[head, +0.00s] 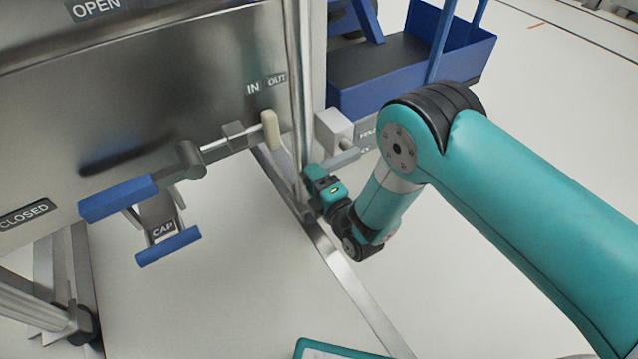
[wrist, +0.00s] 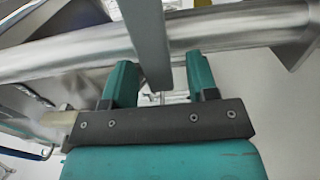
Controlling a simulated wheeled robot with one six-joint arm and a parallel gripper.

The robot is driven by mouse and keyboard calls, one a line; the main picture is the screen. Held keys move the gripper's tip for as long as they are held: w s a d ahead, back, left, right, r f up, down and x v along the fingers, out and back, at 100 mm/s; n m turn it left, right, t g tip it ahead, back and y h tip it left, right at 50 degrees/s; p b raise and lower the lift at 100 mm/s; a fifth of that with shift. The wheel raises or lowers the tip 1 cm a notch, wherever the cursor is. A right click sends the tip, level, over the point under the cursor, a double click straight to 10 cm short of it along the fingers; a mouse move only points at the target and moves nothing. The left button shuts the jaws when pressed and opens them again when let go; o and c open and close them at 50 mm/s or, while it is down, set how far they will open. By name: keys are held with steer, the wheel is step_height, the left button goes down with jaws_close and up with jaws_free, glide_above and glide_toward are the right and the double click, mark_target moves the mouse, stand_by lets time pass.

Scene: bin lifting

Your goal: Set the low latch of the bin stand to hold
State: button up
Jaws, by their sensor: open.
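The low latch's grey box (head: 334,128) is mounted beside the metal post of the bin stand, with a flat grey lever (head: 340,159) below it. Small labels (head: 368,134) next to it are partly covered by my arm, and I cannot read them fully. My gripper (head: 318,176) is close to the post, just below the lever. In the wrist view my gripper (wrist: 161,78) is open, with one teal finger on each side of a grey bar (wrist: 148,40), which looks like the lever. The bar's end lies between the fingers; I cannot tell whether they touch it.
The metal post (head: 299,80) stands right by my gripper and crosses behind the fingers in the wrist view (wrist: 60,55). A blue-handled cap lever (head: 118,197) and an IN/OUT rod with a pale knob (head: 270,129) are left. A blue cart (head: 400,95) stands behind. Floor at right is clear.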

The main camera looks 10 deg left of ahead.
steer(key=p+v, duration=1.7)
steer(key=p, duration=0.1)
steer(key=shift+s+d+r, duration=0.1)
steer(key=shift+s+d, duration=0.05)
